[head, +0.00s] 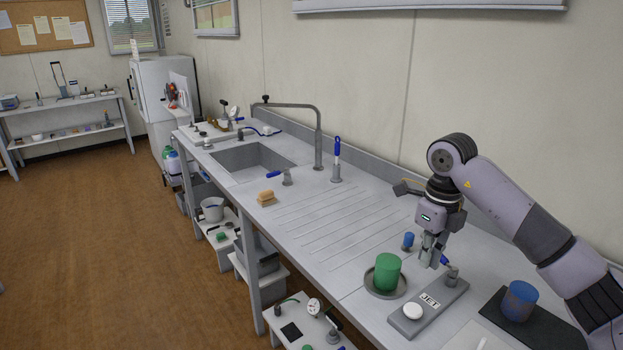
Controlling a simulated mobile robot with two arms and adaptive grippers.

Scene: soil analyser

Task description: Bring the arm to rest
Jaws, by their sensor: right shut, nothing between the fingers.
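My right arm comes in from the right edge and bends down over the counter (345,262). Its right gripper (430,262) points down and is shut, with nothing held. A green cup (387,272) stands on a round dark dish to the left of the gripper. My left gripper is not in view.
A blue cup (519,300) stands on a dark mat at the right, near my arm. A small blue-topped item (408,240) is left of the gripper. The sink (252,162), tall faucet (318,140) and sponge (266,198) lie farther back. The ribbed drainboard is clear.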

